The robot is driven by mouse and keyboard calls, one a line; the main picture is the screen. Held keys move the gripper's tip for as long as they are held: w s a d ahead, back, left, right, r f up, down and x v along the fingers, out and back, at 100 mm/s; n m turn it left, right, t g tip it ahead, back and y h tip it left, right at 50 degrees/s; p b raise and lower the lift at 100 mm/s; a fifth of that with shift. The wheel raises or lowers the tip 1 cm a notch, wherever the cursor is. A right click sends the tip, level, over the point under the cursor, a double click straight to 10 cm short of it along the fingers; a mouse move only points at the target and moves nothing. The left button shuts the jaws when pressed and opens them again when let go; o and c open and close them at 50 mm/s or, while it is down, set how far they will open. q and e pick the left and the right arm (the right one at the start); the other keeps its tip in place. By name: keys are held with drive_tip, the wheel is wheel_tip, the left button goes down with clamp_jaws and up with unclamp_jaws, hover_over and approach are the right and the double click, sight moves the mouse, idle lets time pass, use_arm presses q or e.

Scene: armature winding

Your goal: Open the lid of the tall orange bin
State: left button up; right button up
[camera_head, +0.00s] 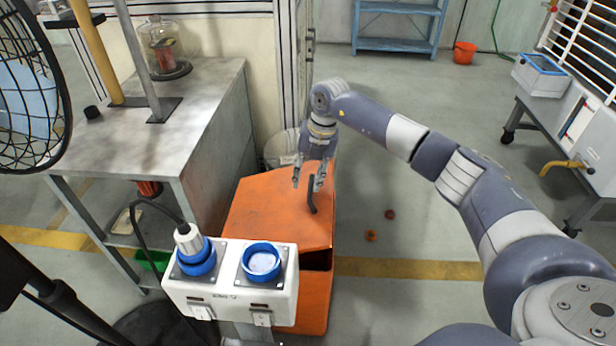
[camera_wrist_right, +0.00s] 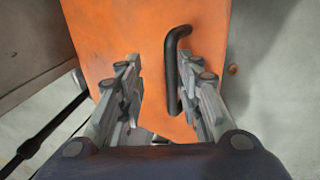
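The tall orange bin (camera_head: 318,300) stands on the floor in the middle of the head view. Its orange lid (camera_head: 270,215) lies over the top, with a dark gap below its near edge. A black bar handle (camera_head: 312,196) is on the right part of the lid; it also shows in the right wrist view (camera_wrist_right: 172,70). My right gripper (camera_head: 307,186) is open above the lid by the handle. In the right wrist view the handle lies between the open fingers (camera_wrist_right: 168,108), closer to the right finger. I cannot tell whether they touch. My left gripper is out of view.
A white socket box (camera_head: 230,290) with blue-ringed sockets stands in front of the bin. A metal workbench (camera_head: 160,120) is close on the left, and a black fan (camera_head: 30,90) is at far left. Floor right of the bin is mostly clear, with small orange-brown pieces (camera_head: 371,236).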

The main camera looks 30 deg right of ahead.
drive_tip(key=shift+r, duration=0.2)
wheel_tip(320, 180, up, 12)
drive_tip(key=w+a+p, duration=0.1)
drive_tip(key=a+p, duration=0.1)
drive_tip(key=p, duration=0.8)
idle(0.4)
drive_tip(key=shift+w, duration=0.1)
idle(0.4)
